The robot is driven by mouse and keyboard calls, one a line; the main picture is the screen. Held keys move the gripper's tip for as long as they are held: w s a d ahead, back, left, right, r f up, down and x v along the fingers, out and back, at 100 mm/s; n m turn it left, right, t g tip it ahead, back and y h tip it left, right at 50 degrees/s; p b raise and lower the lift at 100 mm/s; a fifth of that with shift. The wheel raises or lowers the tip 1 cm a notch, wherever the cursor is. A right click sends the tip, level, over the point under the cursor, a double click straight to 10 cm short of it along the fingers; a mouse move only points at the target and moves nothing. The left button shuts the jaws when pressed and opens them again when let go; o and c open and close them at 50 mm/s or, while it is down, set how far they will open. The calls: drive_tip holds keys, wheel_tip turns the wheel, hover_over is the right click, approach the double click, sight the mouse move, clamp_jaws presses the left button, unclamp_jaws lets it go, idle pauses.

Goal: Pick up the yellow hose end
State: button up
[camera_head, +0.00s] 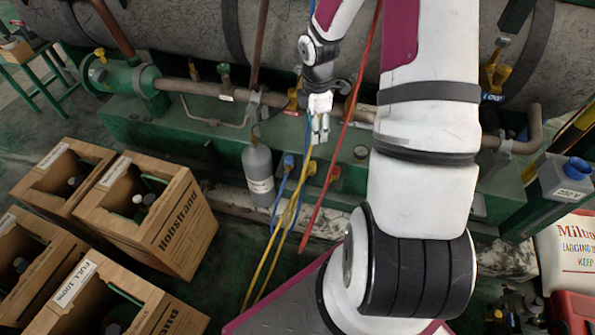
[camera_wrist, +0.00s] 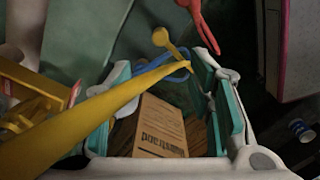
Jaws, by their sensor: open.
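The yellow hose (camera_head: 268,262) hangs down in front of the green machine in the head view, its upper part running up to my gripper (camera_head: 319,128). In the wrist view the yellow hose (camera_wrist: 95,117) crosses large from the lower left towards the space between my open fingers (camera_wrist: 164,72). A yellow piece with a rounded tip (camera_wrist: 161,38) shows just beyond the fingertips; I cannot tell for certain that it is the hose end. The fingers, with teal pads, stand apart on either side, and no grip on the hose shows.
A blue hose (camera_head: 281,188) hangs beside the yellow one, and a red hose (camera_head: 345,130) runs close to the gripper's right. A grey cylinder (camera_head: 258,172) hangs left. Wooden crates (camera_head: 185,232) stand on the floor at left. Pipes and the green machine (camera_head: 225,150) are behind.

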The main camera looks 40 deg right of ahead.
drive_tip(key=b, duration=0.4)
hover_over(311, 164)
drive_tip(key=shift+n, duration=0.3)
wheel_tip(311, 164, down, 11)
drive_tip(key=shift+d+f, duration=0.1)
drive_tip(key=shift+f, duration=0.1)
drive_tip(key=shift+f+b, duration=1.45)
drive_tip(key=shift+f, duration=1.25)
drive_tip(key=shift+r, duration=0.1)
clamp_jaws()
